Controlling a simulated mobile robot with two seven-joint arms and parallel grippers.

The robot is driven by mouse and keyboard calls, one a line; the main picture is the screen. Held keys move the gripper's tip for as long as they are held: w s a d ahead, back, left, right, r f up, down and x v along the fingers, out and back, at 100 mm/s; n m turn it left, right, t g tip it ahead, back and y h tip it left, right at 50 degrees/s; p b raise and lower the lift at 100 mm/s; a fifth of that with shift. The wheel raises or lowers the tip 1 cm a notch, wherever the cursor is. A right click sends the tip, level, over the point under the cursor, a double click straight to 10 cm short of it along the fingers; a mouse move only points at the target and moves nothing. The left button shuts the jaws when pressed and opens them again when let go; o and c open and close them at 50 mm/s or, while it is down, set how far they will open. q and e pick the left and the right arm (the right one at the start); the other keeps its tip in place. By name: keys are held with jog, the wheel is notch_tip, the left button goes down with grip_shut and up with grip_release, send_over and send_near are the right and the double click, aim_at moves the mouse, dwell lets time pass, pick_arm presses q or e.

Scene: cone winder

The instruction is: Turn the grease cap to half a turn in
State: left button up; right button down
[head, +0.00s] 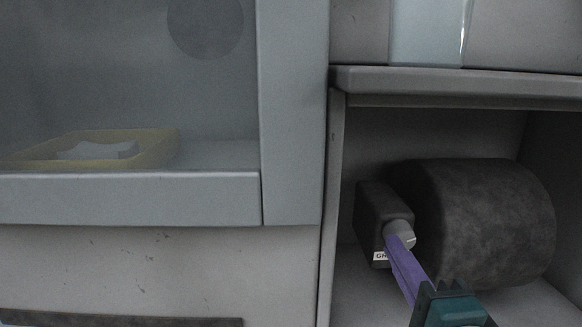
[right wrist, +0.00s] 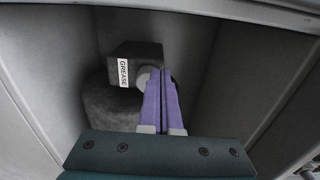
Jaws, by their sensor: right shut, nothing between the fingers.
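The grease cap (head: 404,233) is a small light grey knob on the front of a dark box inside the open compartment at the right. The box carries a white label (right wrist: 123,72) that reads GREASE in the right wrist view. My right gripper (head: 392,241) has purple fingers, shut together with nothing between them. Its tips are at the cap, overlapping its lower edge in the head view. In the right wrist view the fingers (right wrist: 160,75) cover part of the cap (right wrist: 144,78). I cannot tell whether they touch it. My left gripper is not in view.
A large dark cylinder (head: 490,220) lies right behind the box. The compartment has a side wall at the left and a shelf edge (head: 460,82) above. A glazed window at the left shows a yellow tray (head: 155,147) behind it.

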jog(key=s, duration=0.3)
jog(key=shift+s+p, duration=0.1)
jog(key=shift+p, duration=0.25)
jog(key=shift+f, duration=0.1)
jog(key=shift+w+d+f+n+b, duration=0.15)
jog(key=shift+w+f+n+b, duration=0.55)
jog(key=shift+w+n+b, duration=0.35)
jog(key=shift+w+d+f+n+b, duration=0.2)
jog(key=shift+w+f+n+b, duration=0.5)
jog(key=shift+w+n+b, duration=0.3)
jog(key=shift+w+d+f+n+b, duration=0.15)
jog(key=shift+w+f+n+b, duration=0.55)
jog(key=shift+w+n+b, duration=0.35)
jog(key=shift+d+r+p, duration=0.1)
jog(key=shift+r+p, duration=0.25)
jog(key=shift+r, duration=0.05)
